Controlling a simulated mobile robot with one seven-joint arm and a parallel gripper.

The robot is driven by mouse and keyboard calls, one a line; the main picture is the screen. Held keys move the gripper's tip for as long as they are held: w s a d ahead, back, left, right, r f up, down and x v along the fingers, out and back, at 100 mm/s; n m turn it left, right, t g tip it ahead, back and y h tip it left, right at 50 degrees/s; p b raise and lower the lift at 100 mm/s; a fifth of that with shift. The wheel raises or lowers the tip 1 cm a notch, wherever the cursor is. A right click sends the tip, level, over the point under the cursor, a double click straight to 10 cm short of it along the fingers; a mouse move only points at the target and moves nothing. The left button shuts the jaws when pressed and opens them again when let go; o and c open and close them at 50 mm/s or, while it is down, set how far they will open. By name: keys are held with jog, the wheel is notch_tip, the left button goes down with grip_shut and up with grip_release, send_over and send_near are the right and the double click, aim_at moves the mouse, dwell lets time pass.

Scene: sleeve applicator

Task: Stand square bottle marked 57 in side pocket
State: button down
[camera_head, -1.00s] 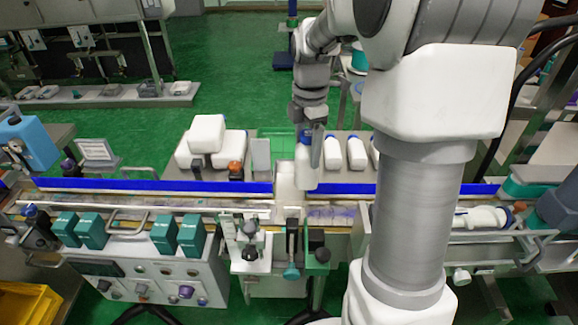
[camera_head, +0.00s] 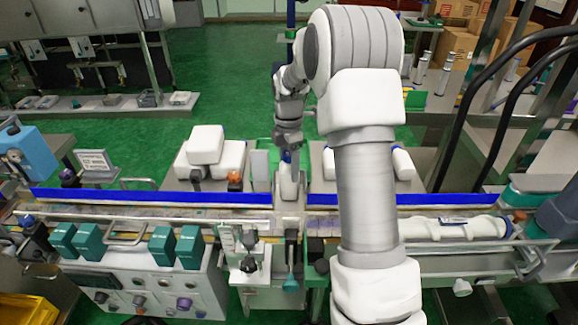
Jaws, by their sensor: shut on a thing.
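My gripper (camera_head: 287,158) is shut on a white bottle with a blue cap, the held bottle (camera_head: 288,187). The bottle is upright, at the gap between the left blue rail (camera_head: 150,197) and the right blue rail (camera_head: 440,199). I cannot tell whether its base touches anything. No number can be read on it, so I cannot confirm the 57. Which part is the side pocket cannot be told. Two other white bottles with blue caps, one left of my arm (camera_head: 329,161) and one right of it (camera_head: 403,163), lie behind the right rail.
White containers (camera_head: 206,146) and an orange-capped item (camera_head: 235,182) stand behind the left rail. A grey upright plate (camera_head: 260,168) is close left of the held bottle. Teal boxes (camera_head: 163,246) and a clamp fixture (camera_head: 247,250) are in front. White tubular items (camera_head: 455,228) lie at right.

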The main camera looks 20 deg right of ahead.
jog(key=shift+f, duration=0.25)
grip_release()
